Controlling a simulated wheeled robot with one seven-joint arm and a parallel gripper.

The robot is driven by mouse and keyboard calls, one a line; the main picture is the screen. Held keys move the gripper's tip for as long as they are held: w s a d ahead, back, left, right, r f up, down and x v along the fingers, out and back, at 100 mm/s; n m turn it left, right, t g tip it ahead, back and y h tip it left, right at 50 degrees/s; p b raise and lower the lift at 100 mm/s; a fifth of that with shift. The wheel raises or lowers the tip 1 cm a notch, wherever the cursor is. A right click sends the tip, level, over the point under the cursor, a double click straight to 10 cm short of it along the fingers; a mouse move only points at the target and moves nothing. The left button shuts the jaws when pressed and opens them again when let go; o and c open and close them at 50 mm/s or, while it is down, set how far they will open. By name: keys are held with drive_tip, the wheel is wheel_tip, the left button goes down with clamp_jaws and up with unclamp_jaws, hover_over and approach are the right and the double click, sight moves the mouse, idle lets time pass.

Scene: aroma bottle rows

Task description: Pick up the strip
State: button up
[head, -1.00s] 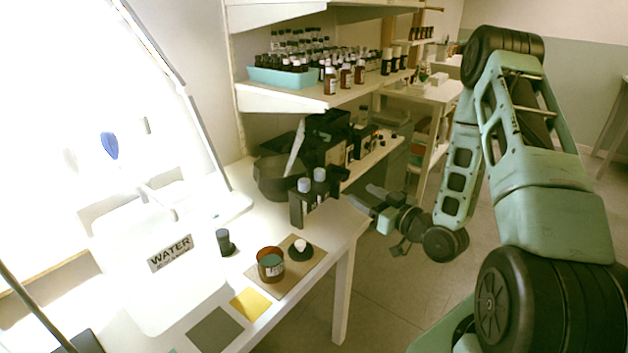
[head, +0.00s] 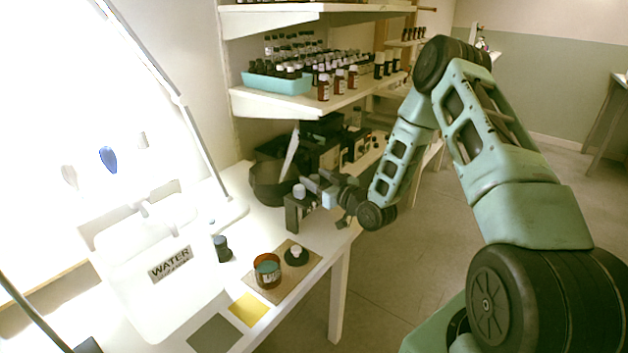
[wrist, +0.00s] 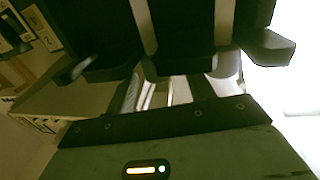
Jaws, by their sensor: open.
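A narrow pale upright piece (head: 291,153) leans out of a dark bowl (head: 270,194) at the back of the bench in the head view. It may be the strip, but I cannot tell for sure. No strip can be made out for certain there.
A brown jar (head: 267,271) and a small black dish (head: 296,256) stand on a mat at the front. A dark-capped vial (head: 222,248) and a white WATER container (head: 150,285) are to the left. Shelves with bottles and a teal tray (head: 276,83) hang above.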

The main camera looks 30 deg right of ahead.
drive_tip(key=shift+w+a, duration=0.1)
drive_tip(key=shift+w, duration=0.75)
drive_tip(key=c, duration=0.9)
wheel_tip(320, 180, up, 18)
drive_tip(key=shift+f, duration=0.1)
